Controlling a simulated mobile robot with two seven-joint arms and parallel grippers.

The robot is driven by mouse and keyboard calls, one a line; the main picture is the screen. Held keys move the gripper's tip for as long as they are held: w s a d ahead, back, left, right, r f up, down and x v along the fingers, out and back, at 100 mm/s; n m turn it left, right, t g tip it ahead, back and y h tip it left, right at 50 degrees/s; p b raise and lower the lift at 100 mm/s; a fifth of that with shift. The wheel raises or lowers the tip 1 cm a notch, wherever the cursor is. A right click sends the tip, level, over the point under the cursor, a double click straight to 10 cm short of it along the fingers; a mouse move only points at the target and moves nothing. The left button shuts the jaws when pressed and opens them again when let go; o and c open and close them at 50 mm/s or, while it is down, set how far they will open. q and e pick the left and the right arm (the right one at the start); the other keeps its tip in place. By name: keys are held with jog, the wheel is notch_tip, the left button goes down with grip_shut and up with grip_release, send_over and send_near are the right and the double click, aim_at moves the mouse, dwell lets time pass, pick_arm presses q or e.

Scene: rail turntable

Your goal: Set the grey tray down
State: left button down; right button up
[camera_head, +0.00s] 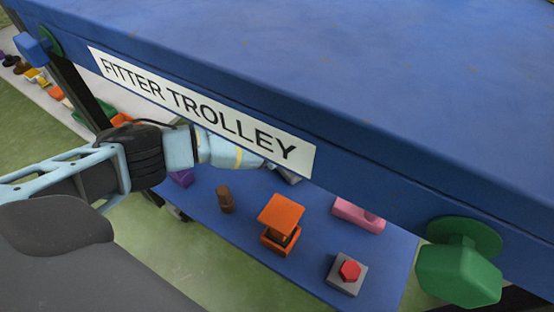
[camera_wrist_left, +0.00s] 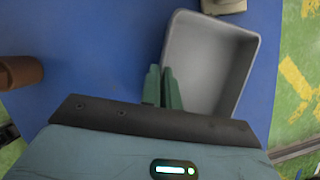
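The grey tray (camera_wrist_left: 232,75) is in the left wrist view, right of centre, empty and over the blue lower shelf (camera_wrist_left: 95,45). My left gripper (camera_wrist_left: 163,85) has its two green fingers close together at the tray's left wall and looks shut on that wall. I cannot tell whether the tray's underside touches the shelf. In the head view my left arm reaches in under the trolley top, which hides the gripper and nearly all of the tray. My right gripper is in neither view.
The blue trolley top (camera_head: 330,70) overhangs the shelf. A beige thing (camera_wrist_left: 223,5) stands at the tray's far end.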

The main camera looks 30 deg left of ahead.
pick_arm(q)
jog(key=c, duration=1.6)
grip_release()
jog(key=shift+c, duration=0.2)
